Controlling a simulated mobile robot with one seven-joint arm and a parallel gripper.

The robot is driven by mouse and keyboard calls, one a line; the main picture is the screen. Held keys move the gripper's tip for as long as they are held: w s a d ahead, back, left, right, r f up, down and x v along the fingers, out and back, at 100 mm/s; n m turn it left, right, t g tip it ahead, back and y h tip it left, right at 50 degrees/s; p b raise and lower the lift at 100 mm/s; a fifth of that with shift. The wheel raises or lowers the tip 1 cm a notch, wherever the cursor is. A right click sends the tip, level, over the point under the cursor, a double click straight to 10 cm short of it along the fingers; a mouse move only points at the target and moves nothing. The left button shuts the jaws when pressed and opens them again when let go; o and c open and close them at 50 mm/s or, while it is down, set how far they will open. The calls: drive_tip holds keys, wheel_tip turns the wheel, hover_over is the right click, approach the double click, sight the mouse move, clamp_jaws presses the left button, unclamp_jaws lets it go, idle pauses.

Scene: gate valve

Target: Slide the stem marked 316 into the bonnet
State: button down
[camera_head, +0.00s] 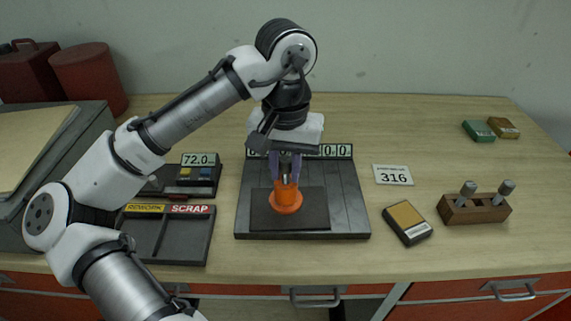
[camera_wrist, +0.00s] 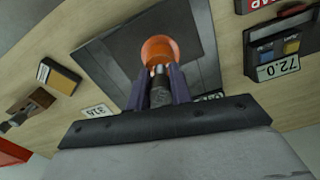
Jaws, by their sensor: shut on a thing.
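The orange bonnet (camera_head: 286,199) stands upright on the dark mat of the black fixture board, and it also shows in the wrist view (camera_wrist: 158,47). My gripper (camera_head: 285,172) points down right above it, with purple fingers shut on a grey stem. In the wrist view, the stem (camera_wrist: 158,84) sits between the fingertips of my gripper (camera_wrist: 160,86) and lines up with the bonnet. Its lower end is at the bonnet's top; I cannot tell how far it is inside. No marking is readable on the stem. A white card (camera_head: 393,175) reads 316.
A wooden block (camera_head: 474,208) at the right holds two grey stems. A yellow-topped box (camera_head: 407,223) lies right of the board. At the left are a REWORK/SCRAP tray (camera_head: 168,236) and a 72.0 display unit (camera_head: 195,175). Small green and brown boxes lie far right.

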drive_tip(key=shift+f, duration=0.35)
idle(0.6)
drive_tip(key=c, duration=1.2)
unclamp_jaws()
drive_tip(key=shift+o, duration=0.2)
wheel_tip(320, 180, up, 14)
drive_tip(key=shift+b, duration=0.3)
drive_tip(key=shift+f, duration=0.1)
